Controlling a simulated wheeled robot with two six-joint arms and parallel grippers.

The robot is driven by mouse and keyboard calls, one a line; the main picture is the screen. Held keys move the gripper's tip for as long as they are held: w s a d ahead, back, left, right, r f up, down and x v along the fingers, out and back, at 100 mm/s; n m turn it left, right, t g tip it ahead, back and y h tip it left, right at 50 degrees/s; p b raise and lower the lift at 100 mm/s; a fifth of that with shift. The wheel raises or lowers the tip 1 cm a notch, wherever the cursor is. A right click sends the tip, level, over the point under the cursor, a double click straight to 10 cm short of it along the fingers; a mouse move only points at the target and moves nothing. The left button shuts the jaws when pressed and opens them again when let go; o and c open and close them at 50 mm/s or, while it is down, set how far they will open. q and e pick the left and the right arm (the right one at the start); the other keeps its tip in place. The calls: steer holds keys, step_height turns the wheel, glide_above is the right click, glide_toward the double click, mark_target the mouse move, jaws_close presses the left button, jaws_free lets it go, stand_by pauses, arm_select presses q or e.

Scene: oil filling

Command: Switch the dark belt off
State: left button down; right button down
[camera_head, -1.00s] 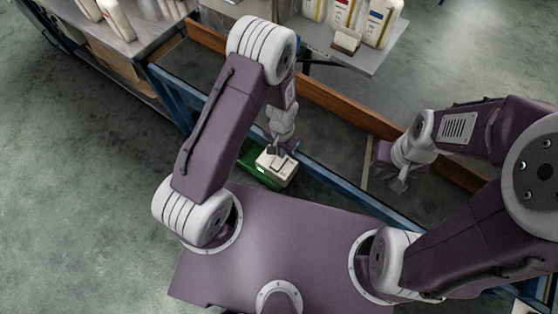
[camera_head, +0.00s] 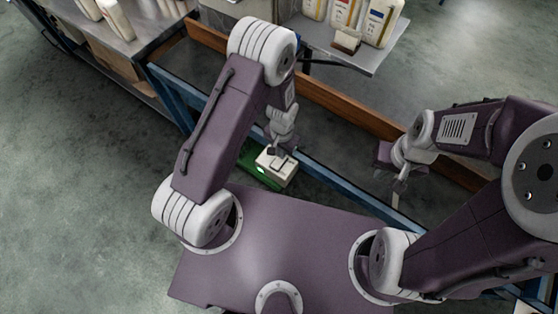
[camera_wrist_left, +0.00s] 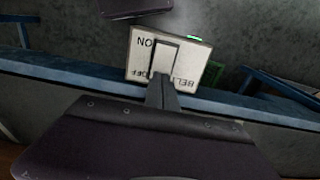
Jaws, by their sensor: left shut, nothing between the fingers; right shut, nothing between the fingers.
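The dark belt (camera_head: 340,137) runs between a brown rail and a blue rail. A cream switch box (camera_head: 279,176) sits by the blue rail; in the left wrist view the box (camera_wrist_left: 197,58) shows upside-down ON, OFF and BELT lettering. A green lamp (camera_wrist_left: 194,38) glows at its edge. My left gripper (camera_head: 277,153) is shut and empty at the box. In the wrist view its fingertips (camera_wrist_left: 160,82) overlap the OFF end of the pale rocker (camera_wrist_left: 165,54); I cannot tell whether they touch it. My right gripper (camera_head: 397,187) is shut and empty over the belt's right part.
The blue rail (camera_head: 335,180) runs past the box. A grey shelf (camera_head: 370,58) with several bottles stands at the back, and a metal table (camera_head: 150,40) at the back left. Open floor lies at the left.

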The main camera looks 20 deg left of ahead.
arm_select(q)
steer(key=shift+f+b, duration=0.4)
steer(key=shift+f, duration=0.25)
steer(key=shift+r, duration=0.1)
step_height(320, 180, up, 7)
steer(key=p, duration=0.6)
steer(key=shift+r, duration=0.1)
stand_by(0.4)
steer(key=w+a+r+n+t, duration=0.1)
steer(key=w+a+r+t, duration=0.1)
steer(key=r, duration=0.5)
steer(key=w+a+r+n+t, duration=0.1)
steer(key=w+a+r, duration=0.2)
steer(key=r, duration=0.5)
steer(key=s+a+r+n+g, duration=0.1)
steer(key=s+a+r+n, duration=0.1)
steer(key=s, duration=1.1)
steer(key=shift+s+a+r+g, duration=0.15)
steer(key=shift+r+g, duration=0.25)
steer(key=shift+r, duration=0.1)
